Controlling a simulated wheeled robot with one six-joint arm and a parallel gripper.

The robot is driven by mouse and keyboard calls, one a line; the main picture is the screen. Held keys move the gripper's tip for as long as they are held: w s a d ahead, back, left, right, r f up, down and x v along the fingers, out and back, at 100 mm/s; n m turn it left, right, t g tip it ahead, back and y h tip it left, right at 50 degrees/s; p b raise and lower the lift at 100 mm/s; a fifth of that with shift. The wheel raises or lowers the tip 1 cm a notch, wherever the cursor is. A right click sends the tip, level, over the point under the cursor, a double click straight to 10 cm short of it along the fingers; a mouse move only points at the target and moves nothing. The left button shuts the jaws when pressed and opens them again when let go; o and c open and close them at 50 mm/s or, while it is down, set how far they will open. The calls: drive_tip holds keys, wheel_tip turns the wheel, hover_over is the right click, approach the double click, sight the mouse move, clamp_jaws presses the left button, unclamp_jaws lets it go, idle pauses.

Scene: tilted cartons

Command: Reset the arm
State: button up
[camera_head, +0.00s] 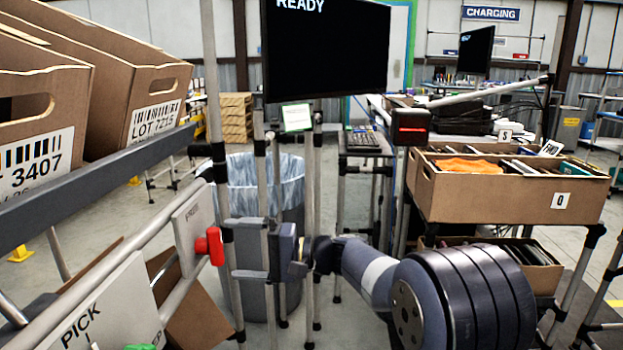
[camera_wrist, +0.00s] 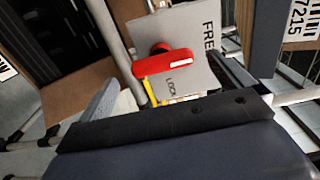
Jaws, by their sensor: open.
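My gripper (camera_head: 240,249) is in the middle of the head view, pointing left, with its two fingers apart, one above the other. Nothing shows between the fingers. In the wrist view my gripper (camera_wrist: 168,90) also has its fingers spread. A red handle (camera_head: 209,246) on a grey plate (camera_head: 188,229) sits just left of the fingertips in the head view. In the wrist view the red handle (camera_wrist: 163,63) lies ahead, between the directions of the two fingers, apart from them.
Brown cartons (camera_head: 150,95) lie tilted on a rack with a dark rail (camera_head: 90,185) at left. A lined bin (camera_head: 262,190) stands behind my gripper. A monitor (camera_head: 326,60) reads "READY". A carton of files (camera_head: 505,190) stands on a cart at right.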

sight(222, 244)
drive_tip(key=d+p, duration=0.1)
drive_tip(key=d, duration=0.6)
drive_tip(key=a, duration=0.7)
drive_tip(key=a+b, duration=0.1)
drive_tip(key=a, duration=0.3)
drive_tip(key=shift+w+a+r, duration=0.15)
drive_tip(key=shift+r, duration=0.1)
drive_tip(key=shift+r+m+p, duration=0.1)
drive_tip(key=shift+m+p, duration=0.5)
drive_tip(key=shift+p, duration=0.25)
drive_tip(key=m+p, duration=0.3)
drive_tip(key=p, duration=0.2)
drive_tip(key=m+p, duration=0.4)
drive_tip(key=p, duration=0.4)
drive_tip(key=shift+r+m+p, duration=0.15)
drive_tip(key=shift+m+p, duration=0.15)
drive_tip(key=shift+m, duration=0.1)
drive_tip(key=m+p, duration=0.4)
drive_tip(key=p, duration=0.4)
drive_tip(key=shift+w+m, duration=0.15)
drive_tip(key=shift+m, duration=0.25)
drive_tip(key=m+p, duration=0.4)
drive_tip(key=p, duration=0.3)
drive_tip(key=shift+p, duration=0.4)
drive_tip(key=shift+d+f+b, duration=0.2)
drive_tip(key=shift+d+b, duration=0.25)
drive_tip(key=shift+d, duration=1.05)
